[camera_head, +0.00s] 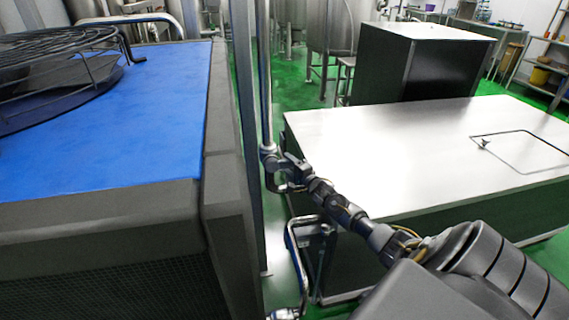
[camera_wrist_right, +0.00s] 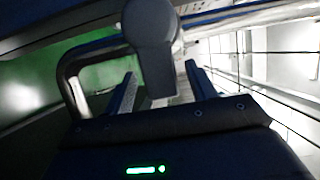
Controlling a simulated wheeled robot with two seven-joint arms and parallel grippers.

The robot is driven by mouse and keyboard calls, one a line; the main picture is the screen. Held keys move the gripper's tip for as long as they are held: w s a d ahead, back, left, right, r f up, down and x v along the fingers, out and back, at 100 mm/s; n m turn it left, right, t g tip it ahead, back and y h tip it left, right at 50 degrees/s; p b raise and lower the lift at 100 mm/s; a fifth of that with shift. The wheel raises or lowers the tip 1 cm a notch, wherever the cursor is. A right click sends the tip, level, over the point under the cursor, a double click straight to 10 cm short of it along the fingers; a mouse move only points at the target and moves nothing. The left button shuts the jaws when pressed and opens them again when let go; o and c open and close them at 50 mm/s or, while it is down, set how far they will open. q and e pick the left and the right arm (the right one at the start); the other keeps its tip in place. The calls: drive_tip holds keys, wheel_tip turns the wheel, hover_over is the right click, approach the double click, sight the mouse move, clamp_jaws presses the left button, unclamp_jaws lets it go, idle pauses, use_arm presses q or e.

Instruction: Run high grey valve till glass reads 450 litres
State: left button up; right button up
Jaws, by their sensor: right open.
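My right gripper (camera_head: 284,174) is at the end of my arm, beside a thin upright pipe (camera_head: 264,80) with a grey fitting (camera_head: 268,150) on it. In the right wrist view the gripper (camera_wrist_right: 162,84) is open. A dark grey rounded part (camera_wrist_right: 150,32), perhaps the valve's handle, reaches down between its two fingers. The fingers stand apart on either side of it; I cannot tell whether either touches it. I cannot make out a level reading on any glass. My left gripper is not in view.
A blue-topped machine (camera_head: 165,90) with a dark frame stands close on the left. A bent metal pipe (camera_head: 293,245) runs below my right gripper. A pale flat-topped unit (camera_head: 400,150) lies to the right, with a dark cabinet (camera_head: 425,65) behind it. Green floor shows between.

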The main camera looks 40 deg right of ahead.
sight(289, 165)
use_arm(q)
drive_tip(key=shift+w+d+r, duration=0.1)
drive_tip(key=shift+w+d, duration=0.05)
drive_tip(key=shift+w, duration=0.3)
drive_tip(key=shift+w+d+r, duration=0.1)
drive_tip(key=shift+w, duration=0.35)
use_arm(e)
drive_tip(key=shift+w+d, duration=0.2)
drive_tip(key=shift+w, duration=1.5)
drive_tip(key=shift+c, duration=0.5)
clamp_jaws()
